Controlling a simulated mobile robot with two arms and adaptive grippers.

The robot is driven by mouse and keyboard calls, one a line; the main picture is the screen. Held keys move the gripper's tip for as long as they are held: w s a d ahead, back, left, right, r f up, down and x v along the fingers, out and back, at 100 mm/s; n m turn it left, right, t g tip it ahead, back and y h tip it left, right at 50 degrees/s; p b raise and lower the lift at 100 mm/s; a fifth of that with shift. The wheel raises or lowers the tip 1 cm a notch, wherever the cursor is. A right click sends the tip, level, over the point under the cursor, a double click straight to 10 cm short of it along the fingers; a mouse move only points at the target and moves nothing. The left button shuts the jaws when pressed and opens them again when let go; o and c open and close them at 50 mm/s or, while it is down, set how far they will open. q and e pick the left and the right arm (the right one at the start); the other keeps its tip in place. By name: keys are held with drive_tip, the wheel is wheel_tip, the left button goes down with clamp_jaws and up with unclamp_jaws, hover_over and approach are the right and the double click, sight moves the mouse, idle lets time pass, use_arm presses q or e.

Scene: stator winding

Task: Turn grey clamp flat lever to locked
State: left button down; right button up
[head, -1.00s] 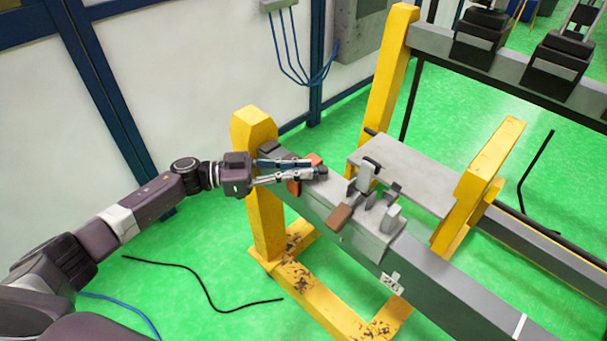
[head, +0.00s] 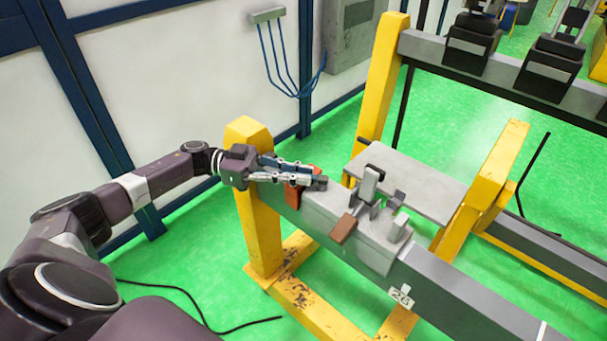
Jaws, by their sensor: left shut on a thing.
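The grey clamp (head: 357,219) is a block on the grey beam, with an upright grey lever (head: 369,183) tipped in black and a flat brown handle (head: 343,229) sloping down its near side. An orange-red flat piece (head: 292,197) sits at the clamp's left end, showing above and below my left fingers. My left gripper (head: 314,181) comes in from the left with its fingers across this piece and appears shut on it; the fingers hide its middle. The gripper is apart from the brown handle and the upright lever. My right gripper is not in view.
A yellow post (head: 256,200) stands under my left wrist at the beam's left end. A grey plate (head: 425,190) lies behind the clamp beside another yellow post (head: 492,170). A numbered tag (head: 401,296) hangs on the beam (head: 480,306). The green floor shows around.

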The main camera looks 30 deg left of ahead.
use_arm(q)
drive_tip(key=shift+s+d, duration=0.1)
drive_tip(key=shift+d, duration=0.1)
drive_tip(key=c, duration=1.9)
unclamp_jaws()
drive_tip(key=shift+d, duration=0.2)
drive_tip(key=shift+c, duration=0.2)
drive_tip(key=v, duration=1.2)
drive_tip(key=shift+a, duration=0.1)
